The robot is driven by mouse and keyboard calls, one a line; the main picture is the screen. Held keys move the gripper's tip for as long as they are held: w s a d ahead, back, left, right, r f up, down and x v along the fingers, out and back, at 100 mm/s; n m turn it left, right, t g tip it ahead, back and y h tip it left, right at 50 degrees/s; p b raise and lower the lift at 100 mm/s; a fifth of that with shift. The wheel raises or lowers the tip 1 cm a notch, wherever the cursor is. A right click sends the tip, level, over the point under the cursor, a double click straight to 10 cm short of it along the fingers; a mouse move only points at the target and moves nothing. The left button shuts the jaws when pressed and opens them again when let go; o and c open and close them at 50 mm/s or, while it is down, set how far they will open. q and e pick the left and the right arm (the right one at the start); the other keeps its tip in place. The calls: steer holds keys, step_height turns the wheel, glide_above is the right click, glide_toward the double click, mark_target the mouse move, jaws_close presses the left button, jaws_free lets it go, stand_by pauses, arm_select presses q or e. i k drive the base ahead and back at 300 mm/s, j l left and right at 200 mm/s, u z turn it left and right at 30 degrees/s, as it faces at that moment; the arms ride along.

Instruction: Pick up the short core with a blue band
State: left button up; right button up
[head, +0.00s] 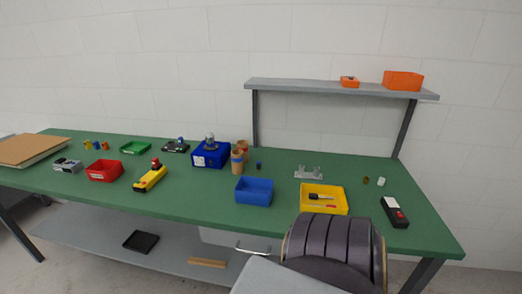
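Several short, small cylinders stand at the back left of the green table. One looks yellowish (87,144), one bluish (96,145) and one orange-brown (105,146). They are too small to tell for sure which is the short core with a blue band. Two taller tan cores stand in the middle, a front one (237,161) and a back one (243,147). A small dark blue piece (258,165) stands to their right. Neither of my grippers is in view.
A raised shelf (335,89) spans the back right.

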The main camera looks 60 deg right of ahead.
mark_target(237, 158)
steer(key=z, duration=1.95)
